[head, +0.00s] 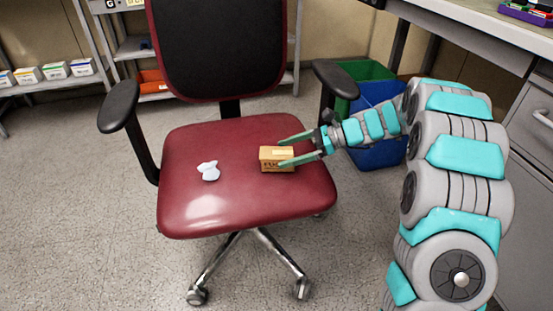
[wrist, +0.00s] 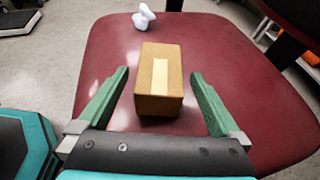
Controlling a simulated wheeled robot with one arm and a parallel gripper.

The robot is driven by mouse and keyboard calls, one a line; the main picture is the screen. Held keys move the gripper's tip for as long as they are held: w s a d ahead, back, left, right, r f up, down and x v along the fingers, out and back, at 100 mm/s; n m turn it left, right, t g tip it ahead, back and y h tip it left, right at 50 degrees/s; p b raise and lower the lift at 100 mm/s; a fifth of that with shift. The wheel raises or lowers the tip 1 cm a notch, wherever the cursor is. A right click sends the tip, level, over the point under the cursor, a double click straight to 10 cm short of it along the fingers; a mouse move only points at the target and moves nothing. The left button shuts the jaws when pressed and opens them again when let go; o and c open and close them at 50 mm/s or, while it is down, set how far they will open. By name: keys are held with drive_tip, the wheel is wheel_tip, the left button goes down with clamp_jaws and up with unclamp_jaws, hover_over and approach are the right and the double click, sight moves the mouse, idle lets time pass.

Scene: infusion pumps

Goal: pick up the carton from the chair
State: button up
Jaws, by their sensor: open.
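A small brown carton (head: 276,159) sits on the dark red seat of the office chair (head: 215,205), right of the seat's middle. In the wrist view the carton (wrist: 159,80) stands upright on the seat, with a pale tape strip down its top. My gripper (head: 297,148) reaches in from the right in the head view, its green fingers on either side of the carton. In the wrist view my gripper (wrist: 158,88) is open, with a visible gap between each finger and the carton. The carton lies between and partly beyond the fingertips.
The chair has black armrests (head: 119,106) on both sides. Green and blue bins (head: 378,125) stand behind on the right, below a desk (head: 490,25). Metal shelves with boxes stand at the back left.

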sight(287, 152)
drive_tip(key=shift+x, duration=1.75)
drive_tip(key=c, duration=1.3)
drive_tip(key=shift+r, duration=0.1)
